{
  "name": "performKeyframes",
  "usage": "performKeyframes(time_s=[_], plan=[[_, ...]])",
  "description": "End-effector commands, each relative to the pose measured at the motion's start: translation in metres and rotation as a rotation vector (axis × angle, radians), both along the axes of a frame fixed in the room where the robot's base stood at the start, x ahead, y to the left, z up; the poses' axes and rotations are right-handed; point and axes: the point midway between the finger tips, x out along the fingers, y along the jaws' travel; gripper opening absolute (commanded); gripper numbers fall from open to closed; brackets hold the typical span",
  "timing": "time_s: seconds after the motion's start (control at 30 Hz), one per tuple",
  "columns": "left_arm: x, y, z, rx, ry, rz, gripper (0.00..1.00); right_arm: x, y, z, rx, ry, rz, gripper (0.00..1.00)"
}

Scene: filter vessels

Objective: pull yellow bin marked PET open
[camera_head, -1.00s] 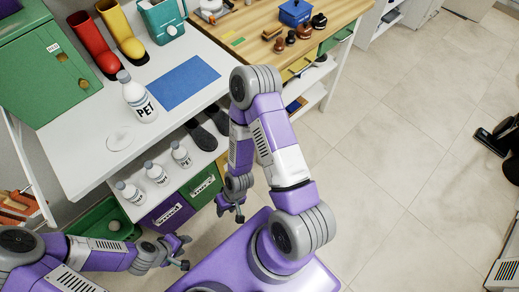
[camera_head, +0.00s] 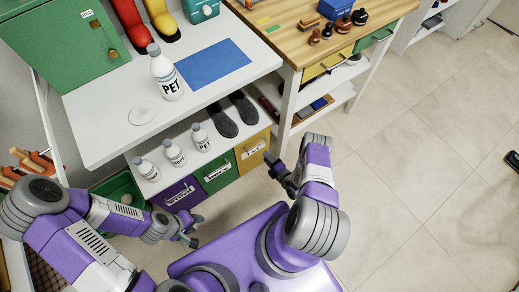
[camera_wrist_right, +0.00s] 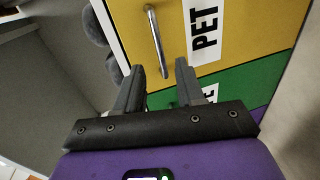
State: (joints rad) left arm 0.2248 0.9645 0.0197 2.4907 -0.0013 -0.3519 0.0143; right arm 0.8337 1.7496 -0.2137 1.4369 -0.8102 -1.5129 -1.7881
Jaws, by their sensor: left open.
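The yellow bin (camera_head: 244,162) stands shut at the right end of the row under the white table. Its PET label (camera_wrist_right: 206,28) and silver bar handle (camera_wrist_right: 155,40) show large in the right wrist view. My right gripper (camera_head: 272,166) is close in front of this bin. In the right wrist view my right gripper (camera_wrist_right: 158,78) is open and empty, with the handle's end just beyond and between its fingertips. Whether they touch is hard to tell. My left gripper (camera_head: 197,232) is open and empty, in front of the purple bin.
A green bin (camera_head: 217,174) and purple bin (camera_head: 180,196) stand left of the yellow one. A wooden workbench (camera_head: 290,45) stands right.

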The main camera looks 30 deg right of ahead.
Motion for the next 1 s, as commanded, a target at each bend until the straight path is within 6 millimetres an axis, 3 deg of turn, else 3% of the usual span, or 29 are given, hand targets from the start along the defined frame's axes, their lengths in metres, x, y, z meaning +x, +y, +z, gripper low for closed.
performKeyframes(time_s=[0.13,0.5,0.9,1.0], plan=[[0.000,0.000,-0.006,0.000,0.000,0.000,0.43,0.011,0.001,-0.004,-0.029,-0.023,0.010,0.38],[0.000,0.000,-0.028,0.000,0.000,0.000,0.43,0.063,0.005,-0.016,-0.025,-0.020,0.008,0.38],[0.000,0.000,-0.029,0.000,0.000,0.000,0.43,0.072,0.005,-0.015,-0.024,-0.017,0.006,0.38],[0.000,0.000,-0.029,0.000,0.000,0.000,0.43,0.072,0.005,-0.016,-0.024,-0.017,0.006,0.23]])
